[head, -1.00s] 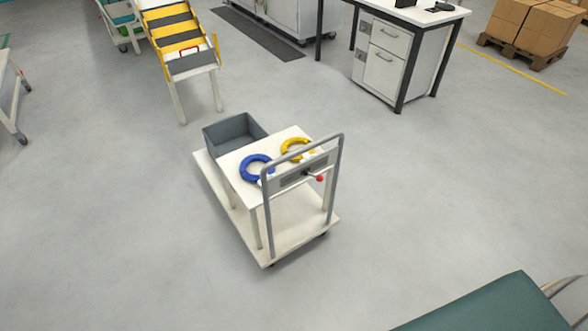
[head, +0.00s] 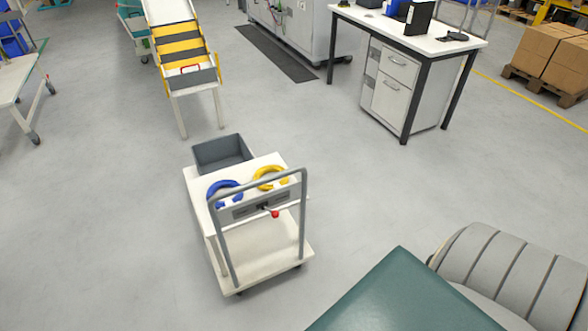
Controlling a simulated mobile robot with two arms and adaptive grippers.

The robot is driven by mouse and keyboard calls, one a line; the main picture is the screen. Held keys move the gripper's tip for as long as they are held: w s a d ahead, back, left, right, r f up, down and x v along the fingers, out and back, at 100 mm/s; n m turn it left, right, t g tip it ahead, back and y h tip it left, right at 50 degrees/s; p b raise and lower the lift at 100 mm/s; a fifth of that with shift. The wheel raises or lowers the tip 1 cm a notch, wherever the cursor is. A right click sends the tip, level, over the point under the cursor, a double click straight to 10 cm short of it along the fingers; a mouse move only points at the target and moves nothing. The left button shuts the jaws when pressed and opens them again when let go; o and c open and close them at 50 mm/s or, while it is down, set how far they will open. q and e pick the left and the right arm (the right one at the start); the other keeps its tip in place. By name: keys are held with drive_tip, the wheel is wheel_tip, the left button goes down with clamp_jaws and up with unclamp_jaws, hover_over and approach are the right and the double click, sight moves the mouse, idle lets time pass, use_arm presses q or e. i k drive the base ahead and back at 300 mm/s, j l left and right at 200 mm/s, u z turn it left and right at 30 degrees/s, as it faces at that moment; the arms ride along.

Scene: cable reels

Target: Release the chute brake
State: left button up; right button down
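The chute (head: 182,52) is at the upper left, a slope with yellow and black bands on white legs. A small red handle (head: 190,69) shows at its lower end, above a dark grey panel; I cannot tell whether this is the brake. A cart (head: 262,245) stands nearer, with a red-knobbed lever (head: 275,214) below its grey push bar. A blue ring (head: 224,186) and a yellow ring (head: 268,184) lie on the cart's upper shelf. Neither of my grippers is in view.
A grey bin (head: 222,152) sits at the cart's far end. A workbench (head: 400,75) with drawers stands at the upper right, boxes (head: 555,52) on a pallet beyond. A green surface (head: 400,300) fills the lower right. The floor between cart and chute is clear.

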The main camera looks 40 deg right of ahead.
sight(274, 214)
drive_tip(key=k+l, duration=0.15)
drive_tip(key=l, duration=0.25)
drive_tip(key=k+l, duration=0.1)
drive_tip(key=l, duration=0.3)
drive_tip(key=k+l+u, duration=0.1)
drive_tip(key=l, duration=0.3)
